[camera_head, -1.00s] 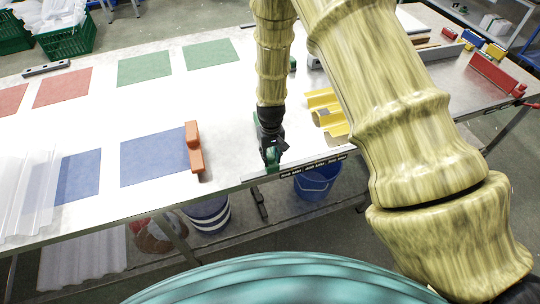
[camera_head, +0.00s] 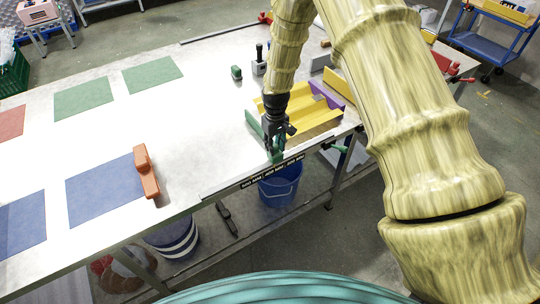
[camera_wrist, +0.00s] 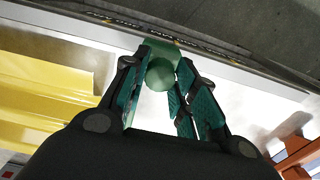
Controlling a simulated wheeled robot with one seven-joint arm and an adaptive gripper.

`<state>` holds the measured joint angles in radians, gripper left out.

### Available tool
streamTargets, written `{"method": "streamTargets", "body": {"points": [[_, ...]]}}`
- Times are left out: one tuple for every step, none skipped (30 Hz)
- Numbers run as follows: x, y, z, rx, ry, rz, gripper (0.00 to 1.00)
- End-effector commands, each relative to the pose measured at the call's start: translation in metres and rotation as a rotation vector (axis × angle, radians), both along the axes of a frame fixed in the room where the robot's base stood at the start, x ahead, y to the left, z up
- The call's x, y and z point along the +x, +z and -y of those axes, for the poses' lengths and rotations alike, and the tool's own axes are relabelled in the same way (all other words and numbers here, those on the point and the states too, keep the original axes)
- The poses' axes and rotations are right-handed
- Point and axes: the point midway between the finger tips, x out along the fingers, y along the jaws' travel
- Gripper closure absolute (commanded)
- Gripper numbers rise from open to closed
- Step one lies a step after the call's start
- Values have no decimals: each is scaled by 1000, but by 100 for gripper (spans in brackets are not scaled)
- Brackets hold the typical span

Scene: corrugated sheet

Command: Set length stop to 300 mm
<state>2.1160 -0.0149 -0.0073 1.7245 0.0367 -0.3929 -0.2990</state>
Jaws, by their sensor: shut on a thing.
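The length stop (camera_head: 277,157) is a small green block with a round knob. It sits on the scale rail (camera_head: 225,188) along the table's near edge, over the row of dark labels, whose numbers are too small to read surely. My gripper (camera_head: 274,143) points down at the stop, just left of the yellow corrugated pieces. In the wrist view my gripper (camera_wrist: 163,95) has its teal finger pads on both sides of the stop's green knob (camera_wrist: 161,74), shut on it. The fingers hide part of the stop.
Yellow corrugated pieces (camera_head: 300,110) and a purple piece (camera_head: 325,95) lie close right of my gripper. An orange-red block (camera_head: 146,170) stands left, beside a blue mat (camera_head: 105,185). A blue bucket (camera_head: 280,185) hangs below the edge. The table between is clear.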

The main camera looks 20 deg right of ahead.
Motion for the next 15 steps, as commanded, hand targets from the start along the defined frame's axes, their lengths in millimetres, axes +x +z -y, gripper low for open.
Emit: {"method": "streamTargets", "body": {"points": [[4, -2, 10, 1, -1, 3, 100], [6, -1, 16, 1, -1, 3, 100], [8, -1, 22, 1, -1, 2, 100], [9, -1, 27, 1, -1, 2, 100], [10, -1, 31, 1, 0, 2, 100], [12, -1, 37, 0, 1, 2, 100], [13, 0, 40, 0, 1, 3, 100], [13, 0, 42, 0, 1, 3, 100], [14, 0, 46, 0, 1, 3, 100], [15, 0, 48, 0, 0, 3, 100], [15, 0, 49, 1, 0, 3, 100], [15, 0, 51, 1, 0, 3, 100], [16, 0, 52, 1, 0, 2, 100], [16, 0, 53, 1, 0, 2, 100], [16, 0, 53, 1, 0, 2, 100]]}}
